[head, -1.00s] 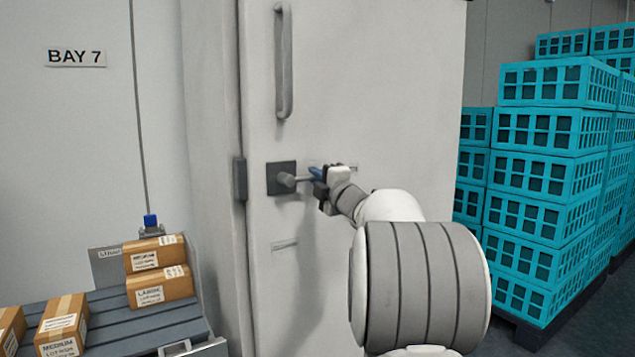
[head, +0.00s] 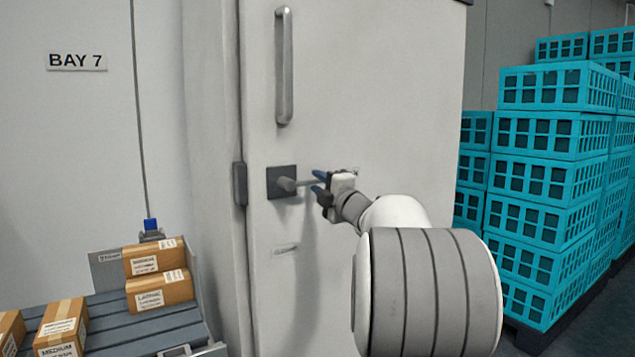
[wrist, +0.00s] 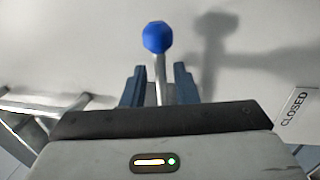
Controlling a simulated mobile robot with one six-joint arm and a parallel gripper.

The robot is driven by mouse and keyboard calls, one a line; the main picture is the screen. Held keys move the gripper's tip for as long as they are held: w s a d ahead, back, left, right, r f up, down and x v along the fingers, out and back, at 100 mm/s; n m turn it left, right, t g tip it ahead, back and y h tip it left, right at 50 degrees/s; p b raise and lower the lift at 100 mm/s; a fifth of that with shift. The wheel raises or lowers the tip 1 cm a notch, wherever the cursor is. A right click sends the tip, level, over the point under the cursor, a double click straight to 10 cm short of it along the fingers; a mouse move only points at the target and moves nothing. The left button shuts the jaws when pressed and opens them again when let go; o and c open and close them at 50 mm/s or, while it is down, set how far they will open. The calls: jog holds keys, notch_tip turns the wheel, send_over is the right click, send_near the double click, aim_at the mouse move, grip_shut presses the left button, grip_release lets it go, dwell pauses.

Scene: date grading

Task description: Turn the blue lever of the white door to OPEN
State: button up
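The white door (head: 400,100) bears a dark square plate (head: 273,178) with a grey hub. The lever (head: 306,183) sticks out to the right from it, roughly level. In the wrist view its blue knob (wrist: 157,37) stands past the fingertips, and its grey shaft (wrist: 159,75) runs between them. My gripper (head: 319,182) is at the lever's right end, one blue fingertip above and one below it. In the wrist view the fingers of my gripper (wrist: 160,83) are apart, with gaps beside the shaft. A CLOSED label (wrist: 295,109) shows at the right there.
A long vertical handle (head: 284,65) is above the plate. A small label (head: 285,249), too blurred to read, is below it. Stacked turquoise crates (head: 545,175) stand at the right. Boxes (head: 160,291) lie on a grey slatted surface (head: 125,328) at lower left.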

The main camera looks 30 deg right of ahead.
jog(key=s+f, duration=0.1)
jog(key=s, duration=0.5)
jog(key=shift+p, duration=0.3)
jog(key=shift+f, duration=0.1)
